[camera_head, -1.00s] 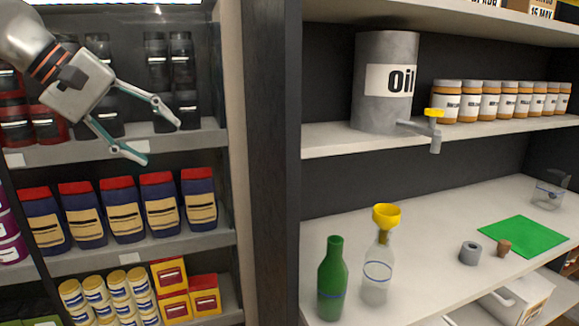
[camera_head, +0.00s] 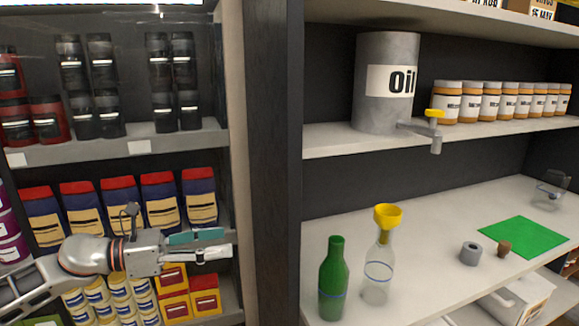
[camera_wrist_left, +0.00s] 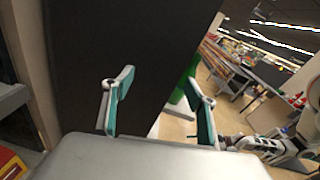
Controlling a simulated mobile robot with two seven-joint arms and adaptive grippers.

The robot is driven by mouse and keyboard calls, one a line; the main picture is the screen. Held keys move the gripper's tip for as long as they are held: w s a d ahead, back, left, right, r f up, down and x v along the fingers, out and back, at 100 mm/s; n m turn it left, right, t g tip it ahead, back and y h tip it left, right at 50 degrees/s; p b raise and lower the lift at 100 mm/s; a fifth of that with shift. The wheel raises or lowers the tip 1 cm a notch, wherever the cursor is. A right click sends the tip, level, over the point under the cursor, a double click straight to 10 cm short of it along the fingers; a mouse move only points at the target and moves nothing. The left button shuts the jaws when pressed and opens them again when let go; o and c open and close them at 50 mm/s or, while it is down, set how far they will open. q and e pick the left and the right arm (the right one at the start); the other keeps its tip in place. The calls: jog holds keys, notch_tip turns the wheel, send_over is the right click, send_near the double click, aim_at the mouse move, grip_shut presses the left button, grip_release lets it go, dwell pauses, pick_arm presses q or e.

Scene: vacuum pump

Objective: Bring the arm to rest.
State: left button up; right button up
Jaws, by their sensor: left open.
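My left gripper (camera_head: 228,245) is in the lower left of the head view, in front of the left shelf. Its arm comes in from the left edge, and the fingers point right, toward the dark upright panel. It is open and empty. In the left wrist view its two teal-padded fingers (camera_wrist_left: 160,108) stand apart with nothing between them, and the dark panel (camera_wrist_left: 115,60) fills much of the view beyond. My right gripper does not show in the head view. White and grey arm parts show at the right of the wrist view, with no clear fingertips.
The white counter (camera_head: 430,235) holds a green bottle (camera_head: 333,280), a clear bottle (camera_head: 377,275) with a yellow funnel (camera_head: 387,216), and a green mat (camera_head: 522,237). An oil drum (camera_head: 375,105) stands on the shelf above. Packed shelves lie behind my left gripper.

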pick_arm(q)
jog(key=s+a+f+n+t+y, duration=0.35)
jog(key=a+f+n, duration=0.25)
jog(key=f+n, duration=0.55)
jog(key=s+a+f+n+t+y, duration=0.2)
jog(key=a+f+n+t+y, duration=0.15)
jog(key=a+f+n, duration=0.6)
jog(key=s+a+f+n+g+y, duration=0.1)
jog(key=s+a+f+n+y, duration=0.1)
jog(key=s+a+f+n, duration=0.35)
jog(key=s+a+f+n+g+y, duration=0.2)
jog(key=s+f+n+y, duration=0.1)
jog(key=s+f, duration=0.45)
jog(key=s+a+f+n+g+y, duration=0.1)
jog(key=s+a+f+n+y, duration=0.15)
jog(key=s+f+n, duration=0.35)
jog(key=d+f+n+t+h, duration=0.1)
jog(key=d+n, duration=0.6)
jog(key=d, duration=1.4)
jog(key=shift+s+f+n, duration=0.15)
jog(key=shift+f+n, duration=0.2)
jog(key=shift+f, duration=0.45)
